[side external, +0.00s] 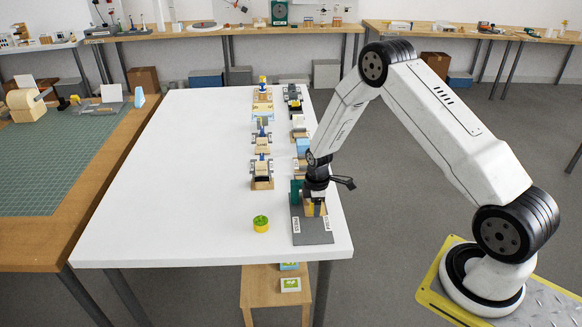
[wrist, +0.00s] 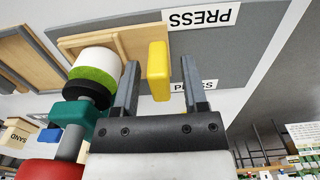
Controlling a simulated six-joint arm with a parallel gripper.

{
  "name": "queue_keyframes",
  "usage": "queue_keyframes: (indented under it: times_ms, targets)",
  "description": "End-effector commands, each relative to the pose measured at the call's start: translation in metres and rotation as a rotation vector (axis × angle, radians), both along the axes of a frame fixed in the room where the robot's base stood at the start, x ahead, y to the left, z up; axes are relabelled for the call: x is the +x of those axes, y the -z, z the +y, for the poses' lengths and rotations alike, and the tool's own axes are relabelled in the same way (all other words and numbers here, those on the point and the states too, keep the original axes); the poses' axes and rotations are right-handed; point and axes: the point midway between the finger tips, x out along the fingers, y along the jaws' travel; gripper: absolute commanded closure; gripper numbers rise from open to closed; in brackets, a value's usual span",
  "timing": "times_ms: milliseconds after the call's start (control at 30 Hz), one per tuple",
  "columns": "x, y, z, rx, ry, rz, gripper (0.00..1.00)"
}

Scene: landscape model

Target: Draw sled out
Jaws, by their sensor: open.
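A yellow upright block (wrist: 158,75), which looks like the sled's handle, stands between the two fingers of my open gripper (wrist: 159,64). A gap shows on each side of it. The pale wooden sled (wrist: 125,42) lies behind it on the grey press plate (wrist: 245,45), partly hidden by the press. In the side view my gripper (side external: 313,208) is low over the grey plate (side external: 315,236), at the yellow block. The teal press part (side external: 296,188) stands just left of it. A white and green round piece (wrist: 96,66) shows by the sled in the wrist view.
A yellow and green round piece (side external: 261,225) stands on the white table (side external: 190,185) left of the plate. Two rows of small wooden stations (side external: 262,172) run back along the table. The table's left half is clear. Its front edge is close to the plate.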

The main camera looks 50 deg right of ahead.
Motion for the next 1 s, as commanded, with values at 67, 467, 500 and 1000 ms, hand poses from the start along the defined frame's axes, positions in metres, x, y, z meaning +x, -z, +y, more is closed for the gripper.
queue_keyframes:
  times_ms: [67, 467, 500, 1000]
  targets:
    - [0.0001, -0.0001, -0.0001, 0.0, 0.0, 0.0, 0.6]
    - [-0.0003, -0.0004, 0.0003, 0.0, 0.0, 0.0, 1.0]
    - [-0.0005, -0.0004, 0.0006, 0.0, 0.0, 0.0, 1.0]
    - [-0.0071, -0.0006, 0.0078, -0.001, -0.001, -0.001, 1.0]
